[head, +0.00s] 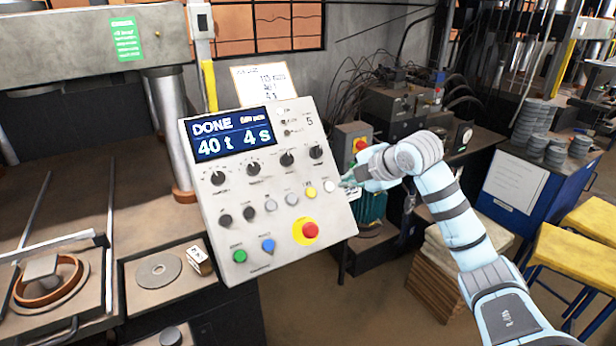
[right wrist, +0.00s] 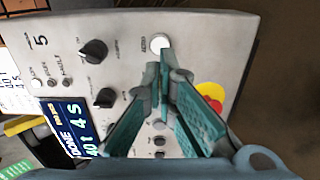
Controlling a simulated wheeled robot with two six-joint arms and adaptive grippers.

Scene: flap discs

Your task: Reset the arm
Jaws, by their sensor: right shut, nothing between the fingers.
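My right arm (head: 460,225) reaches in from the right in the head view. My right gripper (head: 349,181) is shut and empty, its tips close to the right edge of the grey control panel (head: 285,210). In the right wrist view the teal fingers (right wrist: 163,72) come together just by a white round button (right wrist: 160,43). That button also shows in the head view (head: 329,186). I cannot tell whether the tips touch it. The panel's screen (head: 233,134) reads DONE, 40 t, 4 s. My left gripper is not in view.
The panel has a red stop button (head: 310,230) on yellow, several black knobs and a green button (head: 239,256). A press with a dish (head: 50,285) stands at left. A blue cabinet (head: 540,190) with stacked discs and yellow stools (head: 575,255) are at right.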

